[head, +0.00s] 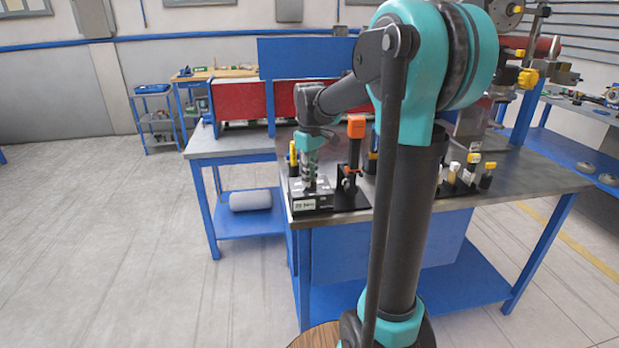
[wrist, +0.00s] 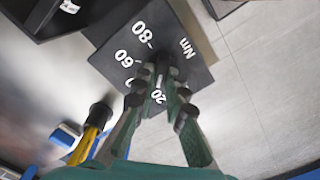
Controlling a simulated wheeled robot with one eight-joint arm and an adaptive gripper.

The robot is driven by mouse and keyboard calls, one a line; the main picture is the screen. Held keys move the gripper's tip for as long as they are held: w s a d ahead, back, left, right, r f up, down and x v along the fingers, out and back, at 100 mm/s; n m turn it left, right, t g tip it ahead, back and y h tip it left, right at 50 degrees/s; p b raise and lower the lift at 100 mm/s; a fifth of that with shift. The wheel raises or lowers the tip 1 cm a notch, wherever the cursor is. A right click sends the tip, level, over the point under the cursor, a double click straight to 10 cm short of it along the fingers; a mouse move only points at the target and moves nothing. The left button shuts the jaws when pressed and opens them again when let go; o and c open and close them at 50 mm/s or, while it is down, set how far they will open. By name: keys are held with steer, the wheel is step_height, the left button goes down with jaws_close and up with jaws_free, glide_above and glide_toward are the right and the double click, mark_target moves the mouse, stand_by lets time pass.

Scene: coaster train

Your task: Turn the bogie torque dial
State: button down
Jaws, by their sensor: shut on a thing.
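The bogie torque dial (wrist: 183,33) shows in the wrist view as a dark square plate with white marks 20, 60, 80 and "Nm". A mark between 20 and 60 is mostly covered by a finger. My gripper (wrist: 162,72) is over the plate, its fingers closed together on the dial's dark knob, which they largely hide. In the head view my gripper (head: 310,180) points down onto the dial box (head: 311,203), which stands at the bench's front left corner with a pale label on its front. Where the knob points is hard to tell.
An orange-topped tool (head: 356,127) stands on a black base just right of the dial. A yellow-handled tool (wrist: 87,138) is close to my fingers. Small yellow- and white-capped items (head: 468,172) stand further right on the bench. Open floor (head: 110,240) lies to the left.

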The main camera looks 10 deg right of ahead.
steer(key=m, duration=0.4)
steer(key=shift+w, duration=0.1)
steer(key=shift+d+m, duration=0.15)
steer(key=shift+m, duration=1.85)
steer(key=c, duration=1.6)
jaws_free()
steer(key=shift+o, duration=0.2)
step_height(320, 180, up, 12)
